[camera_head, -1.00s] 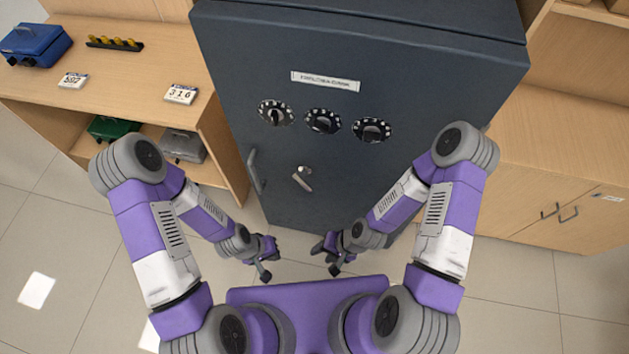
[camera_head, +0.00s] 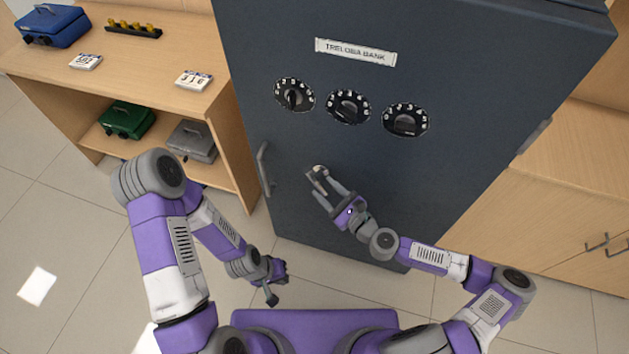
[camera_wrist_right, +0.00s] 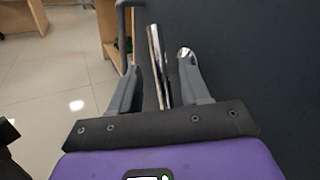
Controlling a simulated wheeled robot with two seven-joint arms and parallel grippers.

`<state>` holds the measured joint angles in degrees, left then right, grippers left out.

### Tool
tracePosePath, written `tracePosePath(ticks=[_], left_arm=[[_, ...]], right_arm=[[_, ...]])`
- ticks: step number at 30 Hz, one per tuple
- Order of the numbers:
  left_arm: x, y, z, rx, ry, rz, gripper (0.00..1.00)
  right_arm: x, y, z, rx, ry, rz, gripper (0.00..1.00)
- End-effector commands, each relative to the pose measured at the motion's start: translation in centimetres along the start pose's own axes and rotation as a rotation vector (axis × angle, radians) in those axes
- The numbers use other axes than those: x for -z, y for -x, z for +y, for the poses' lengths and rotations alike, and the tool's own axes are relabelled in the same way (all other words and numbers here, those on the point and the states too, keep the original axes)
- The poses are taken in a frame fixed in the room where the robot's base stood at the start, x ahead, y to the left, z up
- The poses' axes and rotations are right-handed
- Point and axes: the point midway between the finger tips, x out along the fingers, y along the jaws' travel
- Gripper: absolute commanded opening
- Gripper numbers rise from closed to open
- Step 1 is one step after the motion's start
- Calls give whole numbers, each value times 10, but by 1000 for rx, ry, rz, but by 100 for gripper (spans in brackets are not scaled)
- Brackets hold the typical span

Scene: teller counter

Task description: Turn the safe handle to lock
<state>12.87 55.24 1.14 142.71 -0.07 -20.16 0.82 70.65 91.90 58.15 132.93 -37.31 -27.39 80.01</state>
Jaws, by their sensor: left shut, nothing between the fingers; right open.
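The dark blue-grey safe (camera_head: 440,185) fills the middle of the head view, its door closed. The small silver safe handle (camera_head: 317,178) is on the door below the dials, partly covered by my right gripper (camera_head: 322,190). That gripper is open at the handle. In the right wrist view, the shiny handle bar (camera_wrist_right: 158,65) stands between its two spread fingers, apart from the right finger; contact with the left one is unclear. My left gripper (camera_head: 272,287) is shut and empty, low in front of the safe.
Three black dials (camera_head: 348,107) sit above the handle. A grey vertical pull bar (camera_head: 263,168) is on the door's left side. A wooden shelf unit (camera_head: 150,75) with cash boxes stands left, wooden cabinets (camera_head: 570,185) right. The floor in front is clear.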

Motion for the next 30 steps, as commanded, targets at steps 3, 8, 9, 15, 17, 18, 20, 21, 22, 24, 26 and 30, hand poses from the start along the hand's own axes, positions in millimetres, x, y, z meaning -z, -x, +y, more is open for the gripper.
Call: tracePosePath(ticks=[3, 8, 9, 15, 17, 18, 20, 21, 22, 24, 26, 30], left_arm=[[0, -4, -1, 0, 0, 0, 0], [0, -7, -3, 0, 0, 0, 0], [0, -7, -3, 0, 0, 0, 0], [0, -8, -3, 0, 0, 0, 0], [0, -8, -3, 0, 0, 0, 0], [0, -8, -3, 0, 0, 0, 0], [0, -8, -3, 0, 0, 0, 0], [0, -8, -3, 0, 0, 0, 0], [0, -8, -3, 0, 0, 0, 0], [0, -8, -3, 0, 0, 0, 0], [0, -8, -3, 0, 0, 0, 0], [0, -8, -3, 0, 0, 0, 0]], right_arm=[[0, -19, 2, -5, 4, -1, 46], [1, -39, 1, -4, 3, 0, 46], [1, -43, 1, -4, 3, 0, 46], [1, -52, 1, -2, 2, 1, 46], [0, -53, 1, -2, 2, 2, 46], [0, -53, 1, -2, 1, 2, 46], [0, -52, 1, -2, 1, 2, 46], [0, -52, 1, -2, 1, 2, 46], [0, -52, 1, -2, 1, 2, 46], [0, -52, 1, -2, 1, 2, 37], [0, -52, 1, -3, 1, 2, 28], [0, -52, 1, -3, 2, 2, 7]])
